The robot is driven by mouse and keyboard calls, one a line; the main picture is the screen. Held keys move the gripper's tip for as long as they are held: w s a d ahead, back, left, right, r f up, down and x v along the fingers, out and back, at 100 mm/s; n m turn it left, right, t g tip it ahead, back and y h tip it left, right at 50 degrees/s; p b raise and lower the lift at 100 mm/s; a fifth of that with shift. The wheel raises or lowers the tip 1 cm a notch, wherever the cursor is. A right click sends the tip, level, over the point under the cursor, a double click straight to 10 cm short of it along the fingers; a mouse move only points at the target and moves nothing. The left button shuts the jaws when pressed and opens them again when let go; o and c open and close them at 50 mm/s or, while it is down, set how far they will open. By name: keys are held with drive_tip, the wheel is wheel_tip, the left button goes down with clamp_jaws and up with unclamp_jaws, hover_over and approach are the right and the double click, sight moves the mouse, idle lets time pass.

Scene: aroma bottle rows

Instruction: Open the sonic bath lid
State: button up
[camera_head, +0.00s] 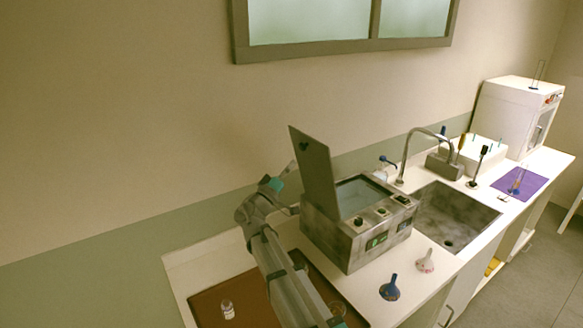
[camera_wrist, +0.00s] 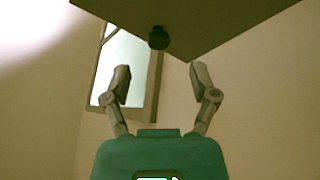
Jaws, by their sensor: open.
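The sonic bath (camera_head: 352,238) is a grey speckled box with knobs and a small display on its front, standing on the counter. Its lid (camera_head: 318,178) stands raised, nearly upright, along the left side of the opening. The bath's inside shows pale blue-grey. My gripper is left of the lid in the head view, partly hidden behind it. In the wrist view my gripper (camera_wrist: 159,71) is open and empty, its two fingers apart. The lid's flat face (camera_wrist: 205,25) fills the top of that view, with a dark round knob (camera_wrist: 158,39) just beyond the fingertips.
A brown tray (camera_head: 210,299) with a small glass bottle (camera_head: 228,310) lies at the front left, under my arm. A blue funnel-shaped piece (camera_head: 390,289) and a pale one (camera_head: 426,262) stand before the bath. A sink (camera_head: 452,218) with a tap is right of it.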

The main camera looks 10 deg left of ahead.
drive_tip(key=b+v, duration=0.3)
drive_tip(key=v, duration=0.4)
drive_tip(key=shift+f+b, duration=0.3)
idle(0.7)
drive_tip(key=shift+s, duration=0.1)
drive_tip(key=d+f+m+g, duration=0.2)
drive_tip(key=d+f+g, duration=0.45)
drive_tip(key=d, duration=0.65)
drive_tip(key=d+f+m+g, duration=0.2)
drive_tip(key=d+f+g, duration=0.5)
drive_tip(key=d, duration=0.7)
drive_tip(key=s+d+f+g+y, duration=0.3)
drive_tip(key=s+d+f+y, duration=0.2)
drive_tip(key=s, duration=0.3)
drive_tip(key=s+d+f+g+y, duration=0.4)
drive_tip(key=s+d+f+y, duration=0.1)
drive_tip(key=s+f, duration=0.3)
drive_tip(key=shift+s+d+f+m+y, duration=0.2)
drive_tip(key=shift+s+d+m+y, duration=0.1)
drive_tip(key=shift+s, duration=0.3)
